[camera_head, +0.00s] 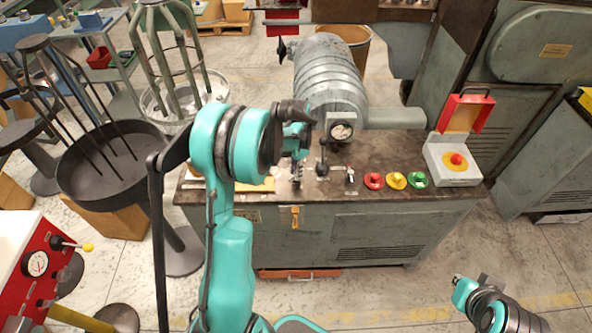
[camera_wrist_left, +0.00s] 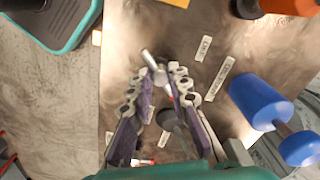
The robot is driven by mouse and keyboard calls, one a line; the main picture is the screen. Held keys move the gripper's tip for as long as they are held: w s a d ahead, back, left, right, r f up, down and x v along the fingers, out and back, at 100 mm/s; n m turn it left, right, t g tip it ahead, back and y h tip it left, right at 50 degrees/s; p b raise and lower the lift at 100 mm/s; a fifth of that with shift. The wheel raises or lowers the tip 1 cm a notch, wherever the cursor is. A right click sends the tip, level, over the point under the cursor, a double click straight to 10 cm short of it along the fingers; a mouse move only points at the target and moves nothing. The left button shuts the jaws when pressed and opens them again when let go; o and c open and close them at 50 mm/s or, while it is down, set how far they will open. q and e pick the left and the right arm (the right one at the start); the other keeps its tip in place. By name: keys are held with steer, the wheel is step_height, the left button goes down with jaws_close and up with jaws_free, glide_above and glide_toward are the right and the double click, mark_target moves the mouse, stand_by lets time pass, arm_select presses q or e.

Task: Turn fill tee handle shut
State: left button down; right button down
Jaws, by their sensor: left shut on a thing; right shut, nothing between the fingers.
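My left gripper (camera_head: 297,178) reaches down over the left part of the grey bench top. In the left wrist view its two fingers (camera_wrist_left: 160,82) are shut on a small silver handle (camera_wrist_left: 153,64), which stands between the fingertips at a slant. This looks like the fill tee handle. A bit of red shows just below it, between the fingers. The lower part of the fitting is mostly hidden by the fingers, and in the head view my gripper covers it. My right gripper (camera_head: 464,291) is shut and empty at the lower right, apart from the bench.
Near the handle in the left wrist view are a blue knob (camera_wrist_left: 256,101) and several white labels. On the bench, a gauge (camera_head: 342,131), a small lever (camera_head: 350,175), red, yellow and green buttons (camera_head: 396,180) and a stop box (camera_head: 455,162) stand to the right.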

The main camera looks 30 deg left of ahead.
arm_select(q)
steer(key=shift+n, duration=0.3)
steer(key=n, duration=0.3)
steer(key=shift+n, duration=0.4)
steer(key=n, duration=0.4)
steer(key=shift+n, duration=0.3)
steer(key=n, duration=0.8)
steer(key=shift+n, duration=0.6)
steer(key=c, duration=1.4)
jaws_free()
